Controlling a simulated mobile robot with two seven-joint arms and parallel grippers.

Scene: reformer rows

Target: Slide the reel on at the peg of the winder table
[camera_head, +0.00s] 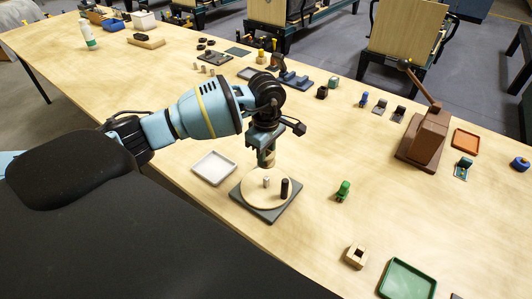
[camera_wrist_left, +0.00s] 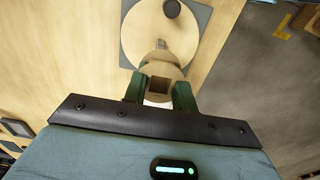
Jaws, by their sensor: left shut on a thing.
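The winder table is a round pale wooden disc (camera_head: 256,195) on a dark grey square base (camera_head: 267,216). A short light metal peg (camera_head: 266,181) stands near its middle and a thicker dark post (camera_head: 285,188) to the right. My left gripper (camera_head: 267,158) points down over the disc's far edge. It is shut on the reel (camera_head: 271,160), a small tan wooden piece mostly hidden by the fingers. In the left wrist view the reel (camera_wrist_left: 160,72) sits between the green fingers, with the peg (camera_wrist_left: 161,44) just beyond it. The reel's height above the disc is hard to tell.
A white tray (camera_head: 213,168) lies left of the base. A green figure-like piece (camera_head: 343,191), a wooden block with a hole (camera_head: 355,257) and a green tray (camera_head: 407,280) stand to the right. A brown box with a lever (camera_head: 427,140) is farther right.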

